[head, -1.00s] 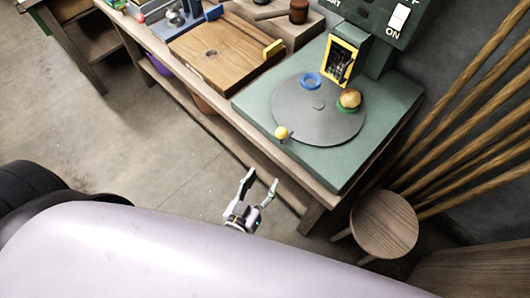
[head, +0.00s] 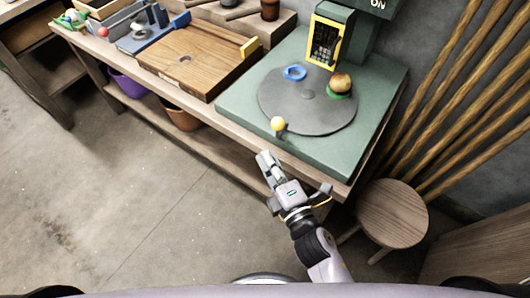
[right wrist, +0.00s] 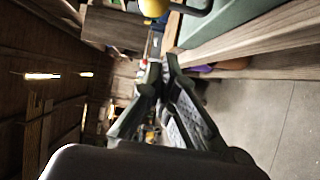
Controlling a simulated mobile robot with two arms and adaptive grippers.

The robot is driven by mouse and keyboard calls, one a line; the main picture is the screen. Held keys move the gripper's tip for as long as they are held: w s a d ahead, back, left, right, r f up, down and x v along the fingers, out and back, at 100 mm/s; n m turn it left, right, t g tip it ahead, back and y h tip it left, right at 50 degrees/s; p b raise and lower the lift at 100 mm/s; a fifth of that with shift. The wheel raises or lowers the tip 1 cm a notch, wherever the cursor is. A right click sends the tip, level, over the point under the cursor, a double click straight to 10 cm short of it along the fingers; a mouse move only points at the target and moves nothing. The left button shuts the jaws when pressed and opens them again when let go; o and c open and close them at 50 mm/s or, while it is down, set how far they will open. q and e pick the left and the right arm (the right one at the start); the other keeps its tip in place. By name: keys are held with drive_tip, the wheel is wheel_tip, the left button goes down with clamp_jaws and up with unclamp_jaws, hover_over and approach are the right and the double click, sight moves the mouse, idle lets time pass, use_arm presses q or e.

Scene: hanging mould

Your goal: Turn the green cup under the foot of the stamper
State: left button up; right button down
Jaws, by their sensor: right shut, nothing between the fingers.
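The green cup (head: 338,93) sits on the right side of a grey turntable (head: 310,112), with a brown ball (head: 341,82) covering most of it. A blue cup (head: 294,73) sits on the turntable's far left side. A yellow knob (head: 278,124) stands at its near left edge. The green stamper (head: 362,45) stands behind the turntable, with a yellow-framed opening (head: 325,42); its foot cannot be made out. My right gripper (head: 266,160) is shut and empty, just in front of the table edge near the knob. The knob also shows in the right wrist view (right wrist: 154,7).
A wooden board (head: 190,60) with a yellow block (head: 250,47) lies left of the machine's green base (head: 240,98). A round stool (head: 392,214) and leaning poles (head: 440,110) stand to the right. The floor at left is open.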

drive_tip(key=x, duration=0.9)
drive_tip(key=d+p, duration=0.1)
drive_tip(key=d, duration=0.1)
drive_tip(key=s+d+p, duration=0.1)
drive_tip(key=d, duration=0.1)
drive_tip(key=shift+s, duration=0.1)
drive_tip(key=shift+s+d, duration=0.1)
